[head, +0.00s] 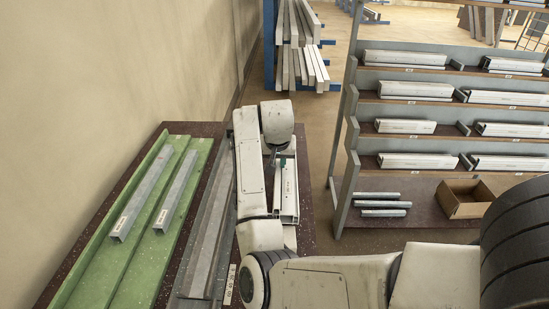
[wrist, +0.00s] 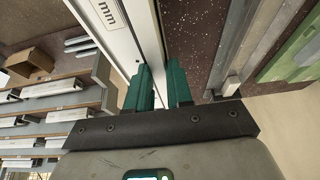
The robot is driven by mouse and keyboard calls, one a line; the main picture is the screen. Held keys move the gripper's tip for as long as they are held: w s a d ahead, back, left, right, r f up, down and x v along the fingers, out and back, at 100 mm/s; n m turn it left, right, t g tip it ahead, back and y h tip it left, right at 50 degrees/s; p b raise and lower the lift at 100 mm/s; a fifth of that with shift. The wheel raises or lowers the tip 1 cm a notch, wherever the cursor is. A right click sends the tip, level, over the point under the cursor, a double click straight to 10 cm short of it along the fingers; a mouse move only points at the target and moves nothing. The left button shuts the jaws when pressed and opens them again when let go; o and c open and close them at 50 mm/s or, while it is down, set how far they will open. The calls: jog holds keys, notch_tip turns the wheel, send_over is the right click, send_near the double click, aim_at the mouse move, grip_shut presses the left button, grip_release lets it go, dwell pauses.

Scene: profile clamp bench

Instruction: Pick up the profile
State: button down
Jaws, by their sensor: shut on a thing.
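A white profile (head: 290,188) lies lengthwise on the dark speckled bench, just right of my arm in the head view, which partly hides it. In the wrist view the white profile (wrist: 112,25) fills the upper middle and carries a label ending in "mm". My gripper (wrist: 160,72) has two green fingers, one on each side of the profile's edge wall, and is shut on it. In the head view my arm mostly hides the gripper. I cannot tell whether the profile is clear of the bench.
A grey metal channel (head: 209,225) lies left of my arm. Further left, a green tray (head: 124,275) holds two grey profiles. On the right, a shelf rack (head: 346,150) holds several profiles and an open cardboard box (head: 466,198). A wall stands at the left.

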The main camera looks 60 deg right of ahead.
jog(key=s+r+p, duration=0.1)
jog(key=r+p, duration=0.1)
jog(key=s+a+r+p, duration=0.1)
jog(key=p, duration=0.1)
jog(key=s+r+p, duration=0.2)
jog(key=shift+a+r, duration=0.25)
jog(key=shift+r, duration=0.05)
jog(key=s+a+r+p, duration=0.2)
jog(key=s+a+p, duration=0.1)
jog(key=s, duration=0.4)
jog(key=shift+s+r+p, duration=0.3)
jog(key=shift+s+r, duration=0.1)
